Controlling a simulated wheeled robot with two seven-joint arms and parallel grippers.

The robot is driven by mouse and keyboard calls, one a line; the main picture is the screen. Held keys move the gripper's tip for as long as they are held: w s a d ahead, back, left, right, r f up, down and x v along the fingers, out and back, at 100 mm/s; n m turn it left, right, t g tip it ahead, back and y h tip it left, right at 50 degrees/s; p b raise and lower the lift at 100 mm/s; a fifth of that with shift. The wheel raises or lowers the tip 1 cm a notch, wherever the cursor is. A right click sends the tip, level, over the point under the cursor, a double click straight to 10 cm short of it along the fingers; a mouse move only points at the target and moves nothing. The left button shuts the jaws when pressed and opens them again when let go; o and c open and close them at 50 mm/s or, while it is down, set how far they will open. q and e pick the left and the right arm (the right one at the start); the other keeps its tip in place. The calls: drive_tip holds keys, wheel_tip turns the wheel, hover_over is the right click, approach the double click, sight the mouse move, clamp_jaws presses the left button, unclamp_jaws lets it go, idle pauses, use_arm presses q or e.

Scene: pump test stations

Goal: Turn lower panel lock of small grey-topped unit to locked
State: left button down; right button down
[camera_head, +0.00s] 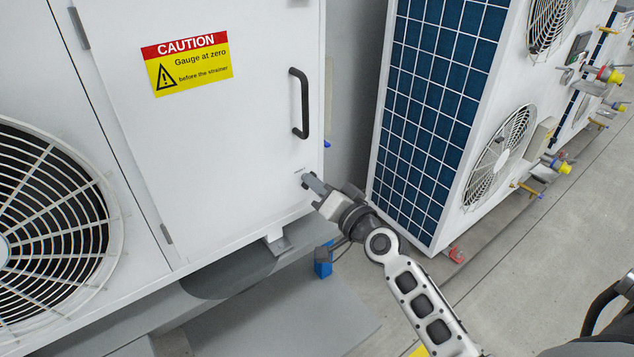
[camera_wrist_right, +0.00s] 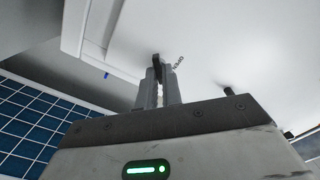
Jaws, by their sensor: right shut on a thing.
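The small unit's white panel door (camera_head: 235,140) fills the left of the head view and is shut. Its lower panel lock (camera_wrist_right: 157,62) is a small dark key-like tab near the door's lower right corner. My right gripper (camera_head: 312,186) is at that corner and shut on the lock. In the right wrist view the fingers (camera_wrist_right: 158,88) close around the tab from both sides. Small lettering (camera_wrist_right: 178,63) beside the lock is too small to read surely. The fingers cover much of the lock in the head view. The unit's top is out of view. My left gripper is not in view.
A black door handle (camera_head: 300,103) stands out above the lock. A yellow caution sign (camera_head: 187,64) is on the door. A fan grille (camera_head: 55,235) is at left. A taller unit with a blue finned side (camera_head: 430,90) stands close on the right, leaving a narrow gap.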

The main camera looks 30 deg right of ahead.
use_arm(q)
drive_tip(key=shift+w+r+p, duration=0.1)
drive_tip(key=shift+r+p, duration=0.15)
drive_tip(key=shift+p, duration=0.05)
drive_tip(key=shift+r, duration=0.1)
use_arm(e)
drive_tip(key=shift+d+m, duration=0.1)
drive_tip(key=shift+m, duration=4.2)
drive_tip(key=shift+f, duration=0.1)
drive_tip(key=c, duration=1.6)
unclamp_jaws()
drive_tip(key=shift+o, duration=0.2)
drive_tip(key=shift+s, duration=0.1)
